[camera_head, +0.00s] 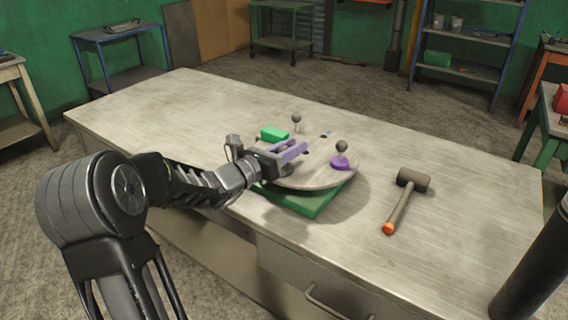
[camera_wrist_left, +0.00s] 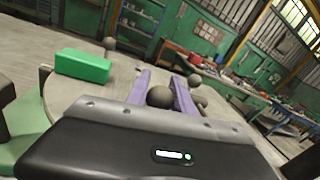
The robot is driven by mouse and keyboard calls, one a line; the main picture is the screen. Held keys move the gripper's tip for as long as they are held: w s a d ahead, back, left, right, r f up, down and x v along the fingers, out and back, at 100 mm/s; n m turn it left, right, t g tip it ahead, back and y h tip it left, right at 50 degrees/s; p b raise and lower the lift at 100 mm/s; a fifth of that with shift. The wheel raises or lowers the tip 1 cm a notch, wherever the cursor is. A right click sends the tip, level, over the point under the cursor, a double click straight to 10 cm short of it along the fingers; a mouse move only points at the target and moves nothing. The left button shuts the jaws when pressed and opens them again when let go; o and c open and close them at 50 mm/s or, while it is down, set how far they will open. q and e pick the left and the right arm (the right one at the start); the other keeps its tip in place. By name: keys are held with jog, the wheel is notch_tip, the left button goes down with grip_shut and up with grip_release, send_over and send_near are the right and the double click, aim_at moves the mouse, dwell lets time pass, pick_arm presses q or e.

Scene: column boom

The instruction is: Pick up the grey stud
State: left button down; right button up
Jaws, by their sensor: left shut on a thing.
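My left gripper (camera_head: 292,150) reaches over the round grey plate (camera_head: 320,180), its purple fingers level and pointing across it. In the left wrist view the fingers (camera_wrist_left: 165,88) are shut on the grey stud, whose dark round knob (camera_wrist_left: 160,97) shows between them. Its lower part is hidden by the gripper body, so I cannot tell whether it touches the plate. Another round-knobbed stud (camera_head: 297,119) stands at the plate's far side. My right gripper is not in view.
The plate rests on a green base (camera_head: 305,203) on the metal workbench (camera_head: 170,115). A green block (camera_head: 275,134) is beyond my gripper. A dark upright thing (camera_head: 234,146) stands left of the plate. A mallet (camera_head: 404,196) lies to the right. The bench's far left is clear.

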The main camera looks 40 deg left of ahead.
pick_arm(q)
jog(key=shift+r, duration=0.1)
notch_tip(320, 180, up, 10)
jog(key=shift+p, duration=0.4)
dwell(1.0)
jog(key=w+p, duration=0.2)
jog(key=w, duration=0.8)
jog(key=shift+w+r+p, duration=0.3)
jog(key=shift+r+p, duration=0.05)
jog(key=shift+p, duration=0.05)
